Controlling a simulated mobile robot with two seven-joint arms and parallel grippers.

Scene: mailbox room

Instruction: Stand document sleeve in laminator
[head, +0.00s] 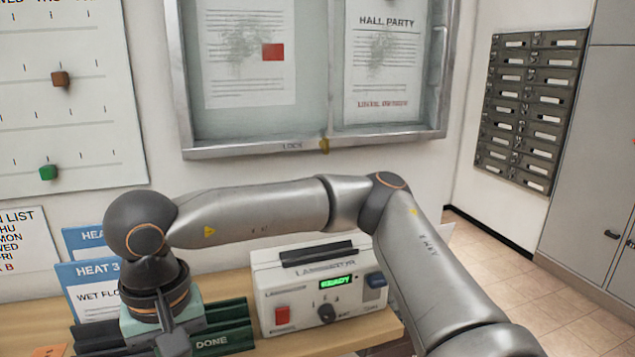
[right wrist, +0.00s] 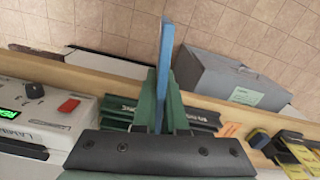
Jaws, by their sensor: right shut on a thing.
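The laminator (head: 320,285) is a white box with a dark slot on top, a green READY display and a red switch. It also shows at the left of the right wrist view (right wrist: 45,125). A blue-headed document sleeve (head: 95,272), marked HEAT 3, stands upright left of the laminator. My right gripper (head: 172,342) points down at its right side. In the right wrist view, the right gripper (right wrist: 163,100) is shut on a blue sleeve seen edge-on (right wrist: 166,55). Whether its lower edge is still in the rack is hidden. My left gripper is out of view.
A second blue-headed sleeve (head: 82,237) stands behind. A dark green rack marked DONE (head: 228,338) sits on the wooden shelf (head: 385,327), between the sleeves and laminator. A grey box (right wrist: 225,80) and yellow-black items (right wrist: 285,145) show in the wrist view.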

